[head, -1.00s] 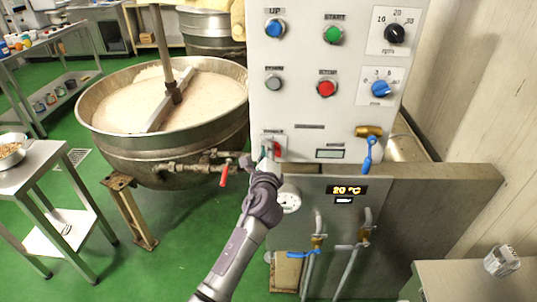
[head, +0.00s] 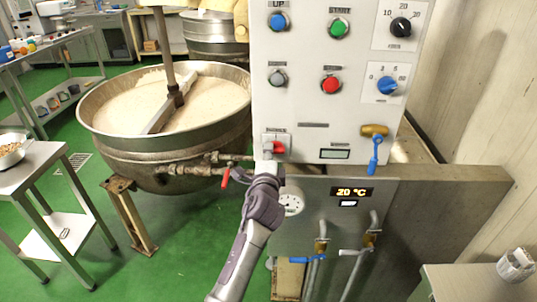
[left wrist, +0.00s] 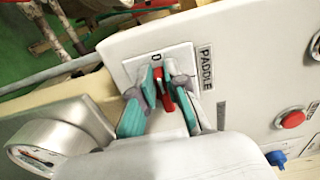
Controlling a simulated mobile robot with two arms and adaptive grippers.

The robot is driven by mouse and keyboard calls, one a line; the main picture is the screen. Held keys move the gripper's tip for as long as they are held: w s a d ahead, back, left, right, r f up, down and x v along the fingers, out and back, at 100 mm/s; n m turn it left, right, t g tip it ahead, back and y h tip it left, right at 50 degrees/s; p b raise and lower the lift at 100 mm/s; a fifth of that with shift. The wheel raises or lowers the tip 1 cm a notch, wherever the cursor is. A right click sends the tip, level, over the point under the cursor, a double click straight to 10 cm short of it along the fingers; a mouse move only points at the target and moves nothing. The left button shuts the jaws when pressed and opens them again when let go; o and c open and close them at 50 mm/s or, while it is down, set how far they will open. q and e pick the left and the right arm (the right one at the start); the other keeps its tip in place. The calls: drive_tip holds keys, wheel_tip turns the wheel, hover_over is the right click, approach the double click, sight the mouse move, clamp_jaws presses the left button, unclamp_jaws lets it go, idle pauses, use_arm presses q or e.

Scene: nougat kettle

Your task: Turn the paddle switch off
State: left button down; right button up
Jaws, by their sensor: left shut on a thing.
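The paddle switch is a small red knob (head: 279,147) on a white plate at the lower left of the grey control panel (head: 310,105). In the left wrist view the red knob (left wrist: 166,100) sits below a "0" mark, beside the label PADDLE (left wrist: 206,68). My left gripper (head: 268,155) is at the switch. In the left wrist view its teal-padded fingers (left wrist: 165,88) are on either side of the red knob, shut on it. The fingers partly hide the knob, so its exact angle is hard to tell. My right gripper is not in view.
A large kettle (head: 105,120) of pale mass with a stirring arm stands to the left. A pipe with a red-handled valve (head: 226,177) runs just left of my gripper. A blue-handled valve (head: 375,155) is at the panel's right. A gauge (head: 291,204) sits just below.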

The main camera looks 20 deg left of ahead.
use_arm(q)
drive_tip(key=shift+f, duration=0.1)
idle(0.3)
drive_tip(key=c, duration=1.2)
unclamp_jaws()
drive_tip(key=v, duration=1.2)
drive_tip(key=shift+s, duration=0.1)
